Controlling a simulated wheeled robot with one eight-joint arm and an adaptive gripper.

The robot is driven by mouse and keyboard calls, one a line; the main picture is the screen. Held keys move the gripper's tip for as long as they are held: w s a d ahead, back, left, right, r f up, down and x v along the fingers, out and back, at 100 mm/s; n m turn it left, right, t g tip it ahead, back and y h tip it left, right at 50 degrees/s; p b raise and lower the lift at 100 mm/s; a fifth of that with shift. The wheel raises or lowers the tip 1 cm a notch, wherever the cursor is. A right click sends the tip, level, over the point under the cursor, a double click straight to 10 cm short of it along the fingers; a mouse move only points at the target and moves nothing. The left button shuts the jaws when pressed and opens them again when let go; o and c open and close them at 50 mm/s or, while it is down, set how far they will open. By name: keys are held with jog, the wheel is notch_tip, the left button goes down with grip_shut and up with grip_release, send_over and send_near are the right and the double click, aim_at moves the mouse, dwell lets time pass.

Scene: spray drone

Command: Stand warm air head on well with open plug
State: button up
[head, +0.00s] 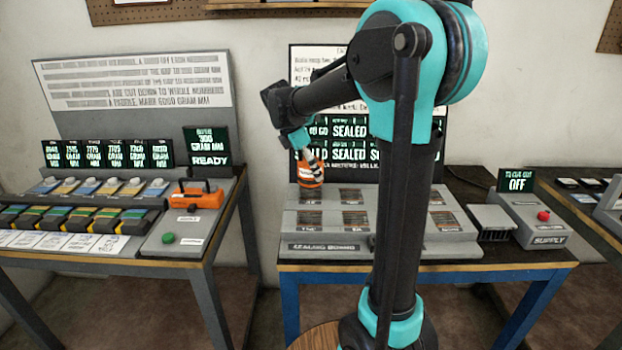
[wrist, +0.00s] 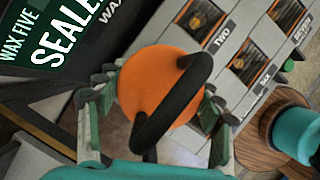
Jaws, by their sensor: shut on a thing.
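The warm air head (head: 310,174) is an orange piece with a dark handle. It is over the back left of the grey sealing board (head: 292,237), near the back-left well. Whether it touches the board cannot be told. My gripper (wrist: 160,88) is shut on it; in the wrist view the orange body (wrist: 150,75) sits between the fingers under a black loop handle (wrist: 178,100). Several dark wells show on the board, including one beside the label TWO (wrist: 203,18). Which well has an open plug cannot be told. My arm hides part of the board.
Screens (head: 349,155) behind the board read SEALED in several places; some are covered by my arm. A supply box (head: 530,215) with a red button and an OFF screen (head: 516,180) stands right. A left bench holds an orange tool (head: 196,197) and several trays.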

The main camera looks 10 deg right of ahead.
aim_at(303, 162)
jog(key=shift+f, duration=1.75)
jog(key=shift+f, duration=0.1)
jog(key=o, duration=1.6)
jog(key=v, duration=1.2)
